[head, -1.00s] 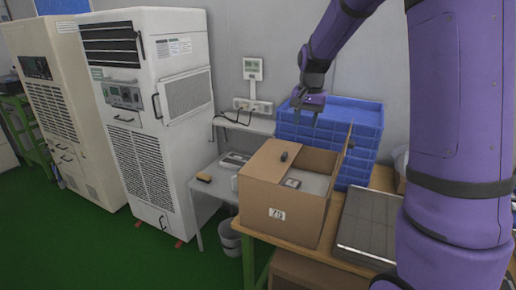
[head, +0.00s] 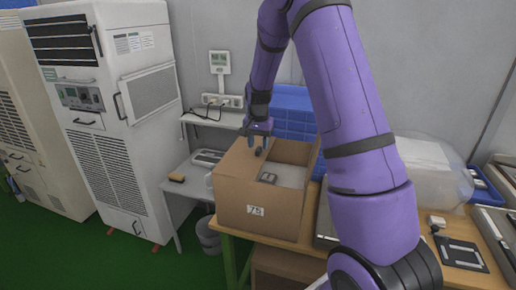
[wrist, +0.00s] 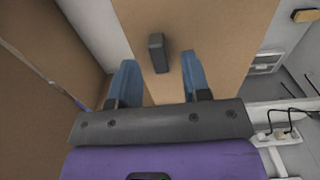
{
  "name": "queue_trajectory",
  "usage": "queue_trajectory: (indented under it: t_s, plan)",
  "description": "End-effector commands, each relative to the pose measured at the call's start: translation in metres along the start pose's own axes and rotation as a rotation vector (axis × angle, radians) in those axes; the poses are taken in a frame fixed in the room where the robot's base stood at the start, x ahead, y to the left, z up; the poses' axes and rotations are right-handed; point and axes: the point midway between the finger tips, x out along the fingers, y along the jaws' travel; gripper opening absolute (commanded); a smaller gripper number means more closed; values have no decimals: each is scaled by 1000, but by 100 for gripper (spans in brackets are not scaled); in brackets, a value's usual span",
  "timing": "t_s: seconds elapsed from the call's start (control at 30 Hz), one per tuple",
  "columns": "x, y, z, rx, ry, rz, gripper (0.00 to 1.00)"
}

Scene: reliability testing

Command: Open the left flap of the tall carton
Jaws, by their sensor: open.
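The tall carton (head: 235,211) is a brown box with a 75 label, standing on a wooden table. Its left flap (head: 237,163) lies flat over the left part of the top, and its right flap (head: 314,158) stands up. A small dark tab (wrist: 157,52) sticks up from the left flap. My gripper (head: 259,141) is just above the left flap at the tab. In the wrist view, its two blue fingers (wrist: 158,72) are spread, one on each side of the tab and apart from it. The gripper is empty.
Blue stacked crates (head: 292,103) stand behind the carton. Small items lie inside its open right part. A white side table (head: 178,197) and a tall white cabinet (head: 120,120) are at the left. A clear plastic bin (head: 430,172) is at the right.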

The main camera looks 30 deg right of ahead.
Motion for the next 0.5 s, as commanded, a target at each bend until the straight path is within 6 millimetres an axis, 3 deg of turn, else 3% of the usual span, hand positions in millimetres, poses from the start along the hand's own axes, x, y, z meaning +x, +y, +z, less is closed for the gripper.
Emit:
queue_trajectory:
  t_s: [0.2, 0.5]
  plan:
    - [19, 0, 0, 0, -1, 0, 44]
    - [21, 0, 0, 0, 0, -1, 44]
